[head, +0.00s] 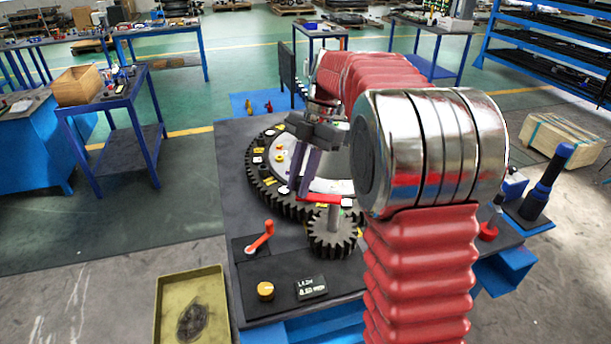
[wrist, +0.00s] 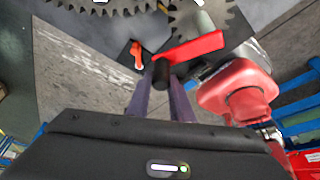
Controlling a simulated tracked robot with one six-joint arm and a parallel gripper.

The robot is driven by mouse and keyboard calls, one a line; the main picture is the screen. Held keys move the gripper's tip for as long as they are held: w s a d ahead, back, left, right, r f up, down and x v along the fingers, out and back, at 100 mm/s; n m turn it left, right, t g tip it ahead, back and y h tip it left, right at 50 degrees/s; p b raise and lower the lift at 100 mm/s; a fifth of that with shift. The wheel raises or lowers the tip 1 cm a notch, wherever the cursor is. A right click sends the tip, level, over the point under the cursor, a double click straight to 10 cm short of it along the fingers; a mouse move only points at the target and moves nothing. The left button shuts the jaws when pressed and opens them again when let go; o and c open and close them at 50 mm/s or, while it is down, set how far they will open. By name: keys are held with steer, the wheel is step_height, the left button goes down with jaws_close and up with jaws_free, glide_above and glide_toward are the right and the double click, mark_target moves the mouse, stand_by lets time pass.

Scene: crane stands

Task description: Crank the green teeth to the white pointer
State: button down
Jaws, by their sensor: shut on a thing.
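A large dark gear (head: 262,190) with a pale disc and yellow, white and red marks lies on the stand. It meshes with a small grey gear (head: 333,238). The small gear carries a red crank arm (head: 316,198), which also shows in the wrist view (wrist: 200,47). My gripper (head: 300,190) reaches down over the large gear's near edge. In the wrist view its purple fingers are shut on the crank's black handle (wrist: 161,70). I cannot make out green teeth or the white pointer; my arm hides the large gear's right side.
An orange lever (head: 262,236), a yellow knob (head: 265,290) and a small display (head: 311,288) sit on the stand's front left. An olive tray (head: 165,310) is at lower left. A blue-and-black post (head: 546,185) stands at right.

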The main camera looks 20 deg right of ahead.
steer(key=shift+s+a+f, duration=0.15)
steer(key=shift+s, duration=0.75)
steer(key=c, duration=1.6)
jaws_free()
steer(key=shift+o, duration=0.2)
steer(key=shift+r, duration=0.2)
steer(key=v, duration=1.3)
steer(key=shift+w+d, duration=0.2)
steer(key=shift+d, duration=0.1)
